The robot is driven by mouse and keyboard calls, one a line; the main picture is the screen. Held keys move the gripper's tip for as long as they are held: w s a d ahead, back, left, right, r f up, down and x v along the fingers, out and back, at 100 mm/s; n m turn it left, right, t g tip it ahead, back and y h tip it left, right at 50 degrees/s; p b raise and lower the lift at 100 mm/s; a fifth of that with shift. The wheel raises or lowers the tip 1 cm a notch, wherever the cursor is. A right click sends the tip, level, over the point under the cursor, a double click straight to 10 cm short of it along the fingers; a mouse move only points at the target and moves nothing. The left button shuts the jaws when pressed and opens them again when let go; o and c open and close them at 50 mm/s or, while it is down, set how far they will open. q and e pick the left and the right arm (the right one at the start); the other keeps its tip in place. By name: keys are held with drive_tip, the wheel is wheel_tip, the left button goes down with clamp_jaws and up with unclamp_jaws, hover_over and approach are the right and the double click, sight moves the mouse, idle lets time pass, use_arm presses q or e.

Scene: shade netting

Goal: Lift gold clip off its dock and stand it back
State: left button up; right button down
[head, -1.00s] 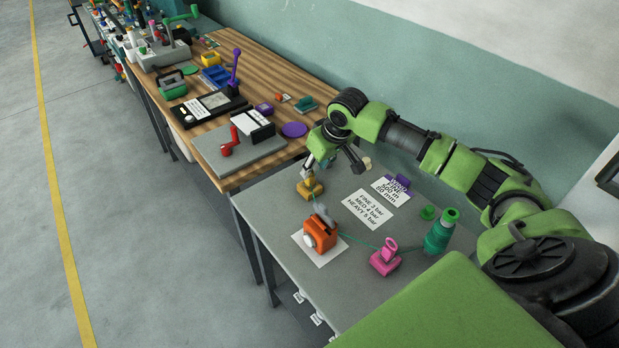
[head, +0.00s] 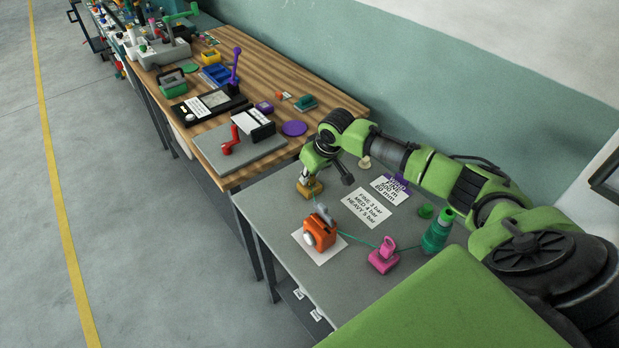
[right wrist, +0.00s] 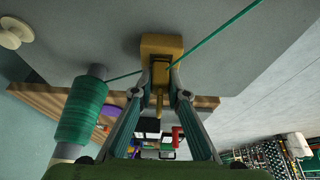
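The gold clip (right wrist: 160,72) stands on its gold block-shaped dock (right wrist: 161,43) at the grey bench's far left corner; the dock also shows in the head view (head: 310,189). My right gripper (head: 306,175) reaches down from above onto the clip. In the right wrist view, its two fingertips (right wrist: 161,76) lie on either side of the clip, very close to it; firm contact cannot be made out. A green cord (right wrist: 222,40) runs at the clip, and a green spool (right wrist: 80,110) stands beside it. My left gripper is out of view.
An orange device (head: 320,232) with a grey lever sits nearby on a white sheet, the cord leading on to a pink clamp (head: 384,256). A teal bottle-like spool (head: 437,232) stands at right. Printed cards (head: 369,207) lie mid-bench. A wooden bench (head: 345,102) adjoins.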

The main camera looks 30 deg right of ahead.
drive_tip(key=shift+r, duration=0.1)
drive_tip(key=shift+r, duration=0.25)
wheel_tip(320, 180, up, 2)
drive_tip(key=shift+w+r+b, duration=0.1)
drive_tip(key=shift+b, duration=0.7)
drive_tip(key=s+a+r+p, duration=0.2)
drive_tip(key=s+a+r, duration=0.1)
drive_tip(key=a+r, duration=0.3)
drive_tip(key=s+a+r+p, duration=0.2)
drive_tip(key=s+a+r, duration=0.2)
drive_tip(key=r, duration=0.5)
drive_tip(key=shift+a, duration=1.15)
